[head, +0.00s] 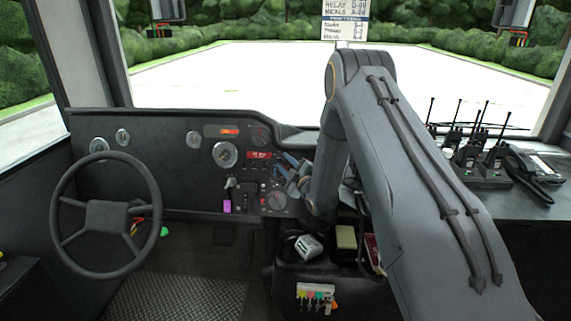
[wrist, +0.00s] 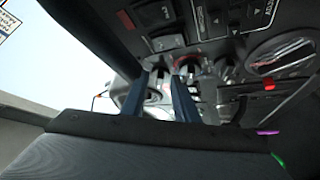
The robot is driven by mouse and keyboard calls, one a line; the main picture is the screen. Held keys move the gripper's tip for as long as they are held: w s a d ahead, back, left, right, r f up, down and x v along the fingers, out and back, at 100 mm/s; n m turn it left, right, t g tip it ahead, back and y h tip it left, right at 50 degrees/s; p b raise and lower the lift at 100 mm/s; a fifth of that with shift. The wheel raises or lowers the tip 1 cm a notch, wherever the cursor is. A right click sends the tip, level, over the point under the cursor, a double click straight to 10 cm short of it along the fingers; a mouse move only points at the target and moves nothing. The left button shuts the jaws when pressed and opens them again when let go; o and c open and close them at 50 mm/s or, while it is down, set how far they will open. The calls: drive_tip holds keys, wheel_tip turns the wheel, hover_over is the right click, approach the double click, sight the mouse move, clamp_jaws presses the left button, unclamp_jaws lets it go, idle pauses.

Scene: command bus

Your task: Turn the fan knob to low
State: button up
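The dashboard panel (head: 190,165) carries several knobs, switches and dials. My gripper (head: 290,165) is at the panel's right part in the head view, just left of my forearm. In the wrist view its two blue-grey fingers (wrist: 160,80) stand apart with a gap between them, and I see nothing held. One dark knob (wrist: 187,66) shows close beyond the right fingertip, and another knob (wrist: 223,68) is farther right. I cannot tell which is the fan knob, or whether a finger touches one. Its label and setting are not readable.
The steering wheel (head: 106,216) stands at the left. Several radios (head: 485,155) stand on the right-hand shelf. A white box (head: 308,246) and a yellowish box (head: 346,240) sit below the panel. My arm hides part of the dash. The floor (head: 175,295) between wheel and console is open.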

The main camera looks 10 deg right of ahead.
drive_tip(key=shift+c, duration=0.4)
clamp_jaws()
